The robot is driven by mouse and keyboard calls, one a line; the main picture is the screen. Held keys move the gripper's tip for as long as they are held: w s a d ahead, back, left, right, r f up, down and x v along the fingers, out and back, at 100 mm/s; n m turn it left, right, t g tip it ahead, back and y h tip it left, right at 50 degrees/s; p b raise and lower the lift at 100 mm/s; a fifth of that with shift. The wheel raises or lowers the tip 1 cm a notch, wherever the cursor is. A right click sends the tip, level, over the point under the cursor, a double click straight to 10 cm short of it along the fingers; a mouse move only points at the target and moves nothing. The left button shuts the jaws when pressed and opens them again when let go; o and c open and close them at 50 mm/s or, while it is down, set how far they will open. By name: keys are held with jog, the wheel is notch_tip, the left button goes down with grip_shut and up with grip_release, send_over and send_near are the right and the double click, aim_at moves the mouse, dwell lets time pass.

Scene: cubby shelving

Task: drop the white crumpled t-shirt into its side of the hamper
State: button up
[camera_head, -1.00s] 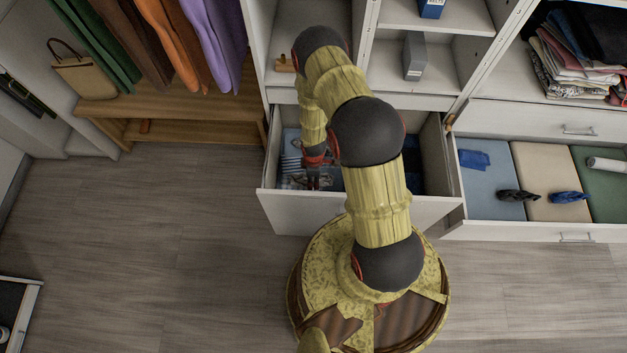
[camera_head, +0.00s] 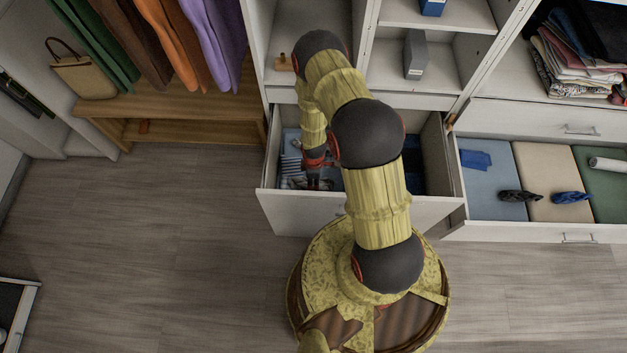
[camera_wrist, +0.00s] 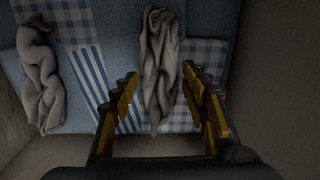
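My gripper (camera_wrist: 160,80) is open, with its two fingers on either side of a pale grey-white crumpled cloth (camera_wrist: 160,50) in the wrist view. Nothing is clearly gripped. A second pale crumpled cloth (camera_wrist: 40,75) lies to the left, twisted lengthwise. I cannot tell which is the white t-shirt. Both lie over blue checked and striped cloth (camera_wrist: 90,68). In the head view my gripper (camera_head: 318,180) is down inside the left part of an open pull-out bin (camera_head: 300,212), probably the hamper. Its right part holds dark blue cloth (camera_head: 414,172). My arm hides the bin's middle.
To the right is an open drawer (camera_head: 530,231) with blue, tan and green sections and small items. Cubby shelves (camera_head: 440,63) stand above the bin. Hanging clothes and a wooden bench (camera_head: 170,118) are at left.

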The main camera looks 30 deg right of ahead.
jog(key=shift+o, duration=1.2)
jog(key=w+a+r+m+t+h+p, duration=0.1)
jog(key=w+r+m+p, duration=0.25)
jog(key=r, duration=2.15)
jog(key=w+a+r+m+t+p, duration=0.1)
jog(key=w+r+m+t+p, duration=0.2)
jog(key=r, duration=2.2)
jog(key=s+a+r+m, duration=0.1)
jog(key=s+a+r, duration=0.1)
jog(key=s+r, duration=0.35)
jog(key=s+a+r+m, duration=0.1)
jog(key=s+a+r, duration=0.1)
jog(key=r, duration=0.7)
jog(key=s+a+r+m, duration=0.1)
jog(key=s+a+r, duration=0.1)
jog(key=s+r, duration=0.2)
jog(key=s+a+r+m+t+y, duration=0.1)
jog(key=s+r, duration=0.4)
jog(key=s, duration=0.5)
jog(key=shift+a+m+t+p, duration=0.3)
jog(key=shift+a+m+p, duration=0.05)
jog(key=shift+m, duration=0.1)
